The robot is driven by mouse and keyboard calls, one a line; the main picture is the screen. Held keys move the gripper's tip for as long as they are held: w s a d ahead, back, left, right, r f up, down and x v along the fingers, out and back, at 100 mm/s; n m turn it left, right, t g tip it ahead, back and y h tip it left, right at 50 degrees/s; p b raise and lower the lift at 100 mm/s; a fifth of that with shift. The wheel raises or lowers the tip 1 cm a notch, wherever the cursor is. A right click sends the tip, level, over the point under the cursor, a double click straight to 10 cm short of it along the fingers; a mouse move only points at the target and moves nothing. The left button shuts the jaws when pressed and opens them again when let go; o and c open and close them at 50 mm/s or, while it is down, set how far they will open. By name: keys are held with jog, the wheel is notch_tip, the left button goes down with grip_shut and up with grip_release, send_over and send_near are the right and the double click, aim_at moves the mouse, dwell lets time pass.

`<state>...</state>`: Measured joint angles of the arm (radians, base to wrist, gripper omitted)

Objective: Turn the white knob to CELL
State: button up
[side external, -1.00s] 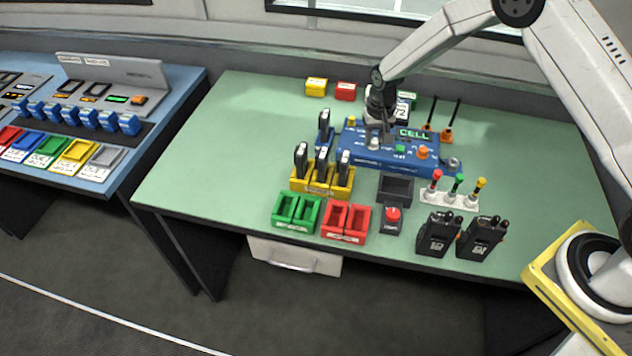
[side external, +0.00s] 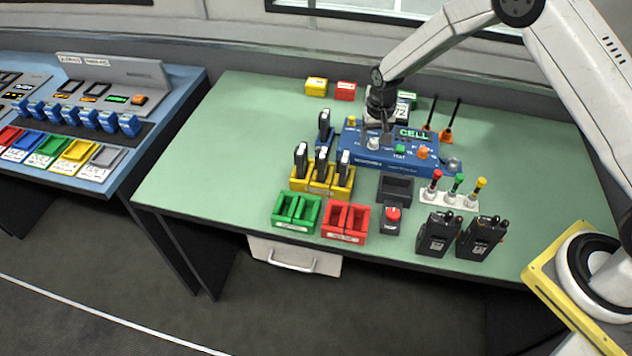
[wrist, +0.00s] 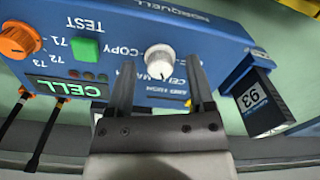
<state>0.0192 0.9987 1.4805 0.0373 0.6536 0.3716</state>
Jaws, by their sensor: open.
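The white knob (wrist: 159,61) sits on the front of the blue console (wrist: 180,24), and it also shows in the side view (side external: 373,143). A green display (wrist: 66,88) on the console reads CELL in both views. My gripper (wrist: 160,68) is open and empty. Its two fingers stand on either side of the knob in the wrist picture, with a visible gap to it. In the side view my gripper (side external: 378,130) is just above and behind the knob. Printed labels around the knob are partly hidden by the fingers, and I cannot tell where its pointer aims.
A green TEST button (wrist: 86,50) and an orange knob (wrist: 19,40) sit beside it on the console. Yellow (side external: 298,185), green and red bins stand in front. Free table lies to the left.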

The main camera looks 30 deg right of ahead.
aim_at(375, 140)
jog(key=shift+r, duration=0.2)
jog(key=shift+d+r, duration=0.1)
jog(key=shift+r, duration=3.6)
jog(key=shift+s+r, duration=0.1)
jog(key=shift+s+r, duration=0.1)
jog(key=shift+s, duration=0.05)
jog(key=s+r+n+t, duration=0.1)
jog(key=s+r+n, duration=0.1)
jog(key=s, duration=0.9)
jog(key=s+r+n+t, duration=0.1)
jog(key=s+r, duration=0.4)
jog(key=s, duration=0.7)
jog(key=shift+a+r+n+t, duration=0.2)
jog(key=shift+a+n+t, duration=0.15)
jog(key=shift+n, duration=0.55)
